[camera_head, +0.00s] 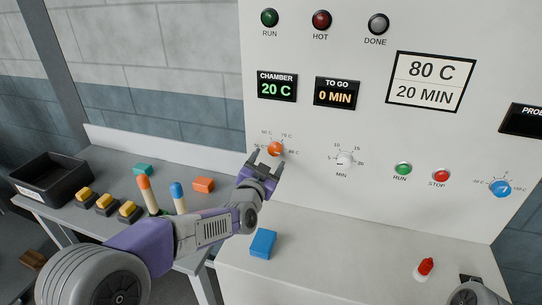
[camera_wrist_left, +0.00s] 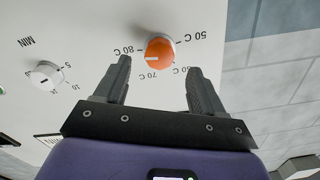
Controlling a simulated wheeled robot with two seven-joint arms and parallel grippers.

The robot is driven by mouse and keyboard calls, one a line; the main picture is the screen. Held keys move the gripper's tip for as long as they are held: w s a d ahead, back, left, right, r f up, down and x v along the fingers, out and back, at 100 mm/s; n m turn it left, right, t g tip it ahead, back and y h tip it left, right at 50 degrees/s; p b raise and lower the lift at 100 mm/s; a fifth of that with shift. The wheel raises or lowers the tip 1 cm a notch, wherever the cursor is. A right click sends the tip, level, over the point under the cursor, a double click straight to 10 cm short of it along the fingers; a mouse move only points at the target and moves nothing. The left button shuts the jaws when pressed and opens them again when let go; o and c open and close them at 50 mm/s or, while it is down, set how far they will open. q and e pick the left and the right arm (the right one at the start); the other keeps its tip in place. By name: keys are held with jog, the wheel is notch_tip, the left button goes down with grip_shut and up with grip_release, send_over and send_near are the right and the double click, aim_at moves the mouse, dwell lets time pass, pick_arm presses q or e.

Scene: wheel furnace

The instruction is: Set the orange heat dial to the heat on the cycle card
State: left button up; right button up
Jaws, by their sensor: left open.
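The orange heat dial (camera_head: 275,148) is on the white front panel; it also shows in the left wrist view (camera_wrist_left: 160,50). Its white mark lies on the side toward the 80 C label. The cycle card (camera_head: 430,82) reads 80 C and 20 MIN. My left gripper (camera_head: 266,161) is open just in front of the dial; in the left wrist view (camera_wrist_left: 159,66) its two fingers stand to either side below the dial, with nothing between them. Whether they touch the dial is unclear. A grey part of my right arm shows at the bottom right edge; its fingers are not clear.
The white minute dial (camera_head: 344,158) sits right of the orange dial. The chamber display (camera_head: 277,86) reads 20 C. Green (camera_head: 403,169) and red (camera_head: 441,175) buttons and a blue dial (camera_head: 500,188) are further right. A blue block (camera_head: 263,243) lies on the ledge below.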

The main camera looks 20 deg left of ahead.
pick_arm(q)
jog(key=s, duration=0.3)
jog(key=shift+s, duration=0.1)
dwell(0.3)
